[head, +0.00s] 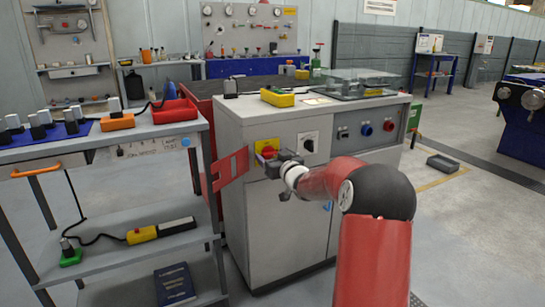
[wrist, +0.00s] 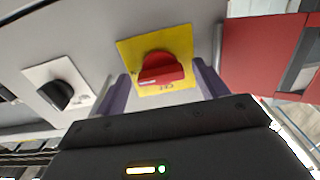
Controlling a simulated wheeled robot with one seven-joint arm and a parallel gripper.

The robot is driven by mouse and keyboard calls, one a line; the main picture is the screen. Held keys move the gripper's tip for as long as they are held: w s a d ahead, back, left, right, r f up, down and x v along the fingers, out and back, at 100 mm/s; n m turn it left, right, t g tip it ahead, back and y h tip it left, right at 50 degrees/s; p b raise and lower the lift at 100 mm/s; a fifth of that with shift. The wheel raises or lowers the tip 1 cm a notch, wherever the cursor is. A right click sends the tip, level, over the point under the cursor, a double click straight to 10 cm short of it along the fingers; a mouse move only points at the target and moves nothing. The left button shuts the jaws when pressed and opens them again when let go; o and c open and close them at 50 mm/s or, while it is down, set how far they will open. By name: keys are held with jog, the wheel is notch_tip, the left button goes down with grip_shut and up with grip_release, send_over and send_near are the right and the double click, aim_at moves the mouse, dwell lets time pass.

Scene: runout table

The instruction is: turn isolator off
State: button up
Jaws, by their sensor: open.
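The isolator is a red rotary knob (wrist: 160,70) on a yellow plate (wrist: 184,42), set in the front of a grey cabinet. In the head view the yellow plate (head: 262,145) shows at the cabinet's upper left, with the red knob (head: 268,152) partly behind my gripper. My gripper (head: 272,160) is open in front of the plate. In the wrist view its two fingers (wrist: 160,82) stand on either side of the red knob, with gaps between. I cannot tell if the fingertips touch the panel. Small marks below the knob are too blurred to read.
A black knob on a white plate (head: 308,144) sits right of the isolator. Further right is a grey panel with blue (head: 366,130) and red buttons. A red hinged flap (head: 231,168) stands out at the cabinet's left edge. A grey trolley (head: 150,132) with tools stands left.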

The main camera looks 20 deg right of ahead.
jog(key=shift+c, duration=0.3)
jog(key=c, duration=0.9)
jog(key=shift+f+n+b, duration=0.15)
jog(key=shift+n+b, duration=0.15)
jog(key=shift+b, duration=0.1)
jog(key=n+b, duration=0.2)
jog(key=b, duration=0.1)
jog(key=shift+w+f+n, duration=0.1)
jog(key=shift+n, duration=0.3)
jog(key=n+b, duration=0.4)
jog(key=n, duration=0.1)
jog(key=n+b, duration=0.4)
jog(key=n, duration=0.1)
jog(key=shift+n, duration=0.4)
jog(key=shift+r+n+b, duration=0.2)
jog(key=shift+n+b, duration=0.75)
jog(key=shift+n, duration=0.85)
